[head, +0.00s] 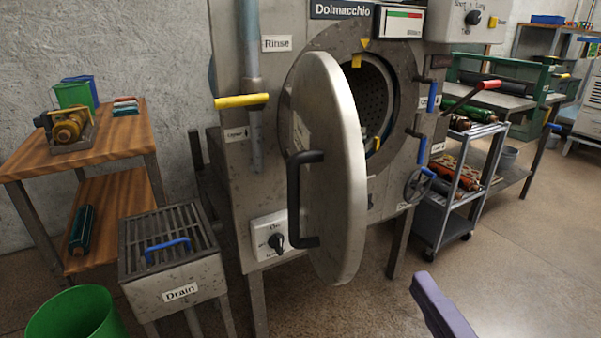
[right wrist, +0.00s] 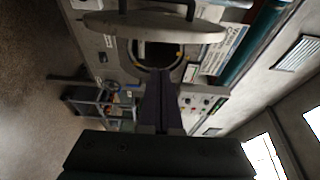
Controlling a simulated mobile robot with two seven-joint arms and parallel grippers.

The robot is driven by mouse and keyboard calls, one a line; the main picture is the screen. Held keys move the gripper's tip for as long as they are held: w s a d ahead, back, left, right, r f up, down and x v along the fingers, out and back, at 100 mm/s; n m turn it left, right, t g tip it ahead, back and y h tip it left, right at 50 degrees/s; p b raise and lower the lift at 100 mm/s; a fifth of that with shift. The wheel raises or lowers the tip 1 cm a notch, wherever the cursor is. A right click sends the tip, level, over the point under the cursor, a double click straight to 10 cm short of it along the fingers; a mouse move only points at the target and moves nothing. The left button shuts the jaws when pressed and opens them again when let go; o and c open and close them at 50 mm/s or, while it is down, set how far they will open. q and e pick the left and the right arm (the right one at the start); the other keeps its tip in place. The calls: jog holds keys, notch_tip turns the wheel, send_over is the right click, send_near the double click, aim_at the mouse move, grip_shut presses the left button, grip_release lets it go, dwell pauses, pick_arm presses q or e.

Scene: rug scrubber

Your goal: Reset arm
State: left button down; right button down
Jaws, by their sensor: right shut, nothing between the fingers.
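My right gripper (head: 424,284) shows at the bottom of the head view as a dark purple finger shape, low in front of the machine. In the right wrist view its two fingers (right wrist: 160,88) are together with nothing between them. The grey washing machine (head: 237,178) has a round door (head: 335,170) with a black handle (head: 296,200), standing open. The gripper is apart from the door, to its lower right. The dark drum (head: 375,90) shows behind the door, partly hidden by it. My left gripper is not in view.
A drain box (head: 175,285) and green bin (head: 75,315) stand at lower left. A wooden table (head: 125,140) is at the left wall. A metal cart (head: 440,215) with rollers stands right of the machine. The floor (head: 530,270) at lower right is clear.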

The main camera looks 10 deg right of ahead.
jog(key=s+a+r+n+g+y+p, duration=0.2)
jog(key=a+r+n+g+y+p, duration=0.3)
jog(key=n+p, duration=0.5)
jog(key=s+d+r+n+g+h+p, duration=0.4)
jog(key=s+d+r+n+g+p, duration=0.2)
jog(key=s+r+n+g+p, duration=0.35)
notch_tip(320, 180, up, 36)
jog(key=s+p, duration=0.2)
jog(key=p, duration=3.3)
jog(key=shift+d+n, duration=0.3)
jog(key=shift+n, duration=0.05)
